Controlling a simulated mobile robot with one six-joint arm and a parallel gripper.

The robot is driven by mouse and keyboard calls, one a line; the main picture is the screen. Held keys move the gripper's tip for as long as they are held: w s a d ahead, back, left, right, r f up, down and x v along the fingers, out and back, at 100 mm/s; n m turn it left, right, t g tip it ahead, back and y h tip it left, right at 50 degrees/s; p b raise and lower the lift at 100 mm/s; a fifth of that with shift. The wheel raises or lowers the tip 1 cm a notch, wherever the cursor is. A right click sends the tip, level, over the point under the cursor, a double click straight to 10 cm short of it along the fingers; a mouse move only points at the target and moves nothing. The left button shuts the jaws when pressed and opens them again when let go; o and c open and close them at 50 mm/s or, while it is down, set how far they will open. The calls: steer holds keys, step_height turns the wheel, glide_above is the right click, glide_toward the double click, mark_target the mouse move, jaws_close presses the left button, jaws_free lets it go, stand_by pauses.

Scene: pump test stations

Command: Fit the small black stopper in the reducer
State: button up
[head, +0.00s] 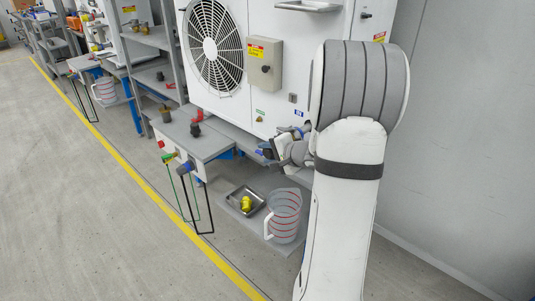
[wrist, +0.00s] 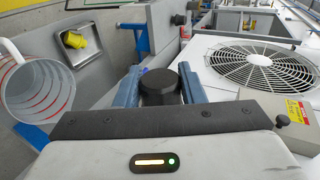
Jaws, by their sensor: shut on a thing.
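My gripper (wrist: 158,84) has its two blue fingers shut on a black round stopper (wrist: 160,88), seen end-on between them in the wrist view. No part is clearly recognisable as the reducer. A small yellow fitting (head: 246,203) lies in a metal tray on the lower shelf; it also shows in the wrist view (wrist: 74,40). I cannot tell whether it is the reducer.
A clear jug with red marks (head: 284,214) stands beside the metal tray (head: 233,207). The white unit with a fan (head: 212,45) stands behind. The floor at left is clear.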

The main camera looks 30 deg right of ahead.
steer(key=o, duration=0.9)
steer(key=v, duration=0.8)
steer(key=s+a+r+n+g+y+p, duration=0.1)
steer(key=s+a+r+n+g+p, duration=0.3)
steer(key=a, duration=0.5)
steer(key=s+a+r+n+g+y+p, duration=0.1)
steer(key=s+a+r+n+g+p, duration=0.25)
steer(key=a, duration=0.65)
steer(key=s+r+n+h+p, duration=0.2)
steer(key=s, duration=0.2)
steer(key=s+a+r+n+g+h+p, duration=0.1)
steer(key=s+r+n+h+p, duration=0.1)
steer(key=s+r, duration=0.1)
steer(key=s+r+n+g+h+p, duration=0.1)
steer(key=s+r+n+p, duration=0.2)
steer(key=s, duration=0.2)
steer(key=shift+s+a+h, duration=0.3)
steer(key=shift+a+h, duration=0.1)
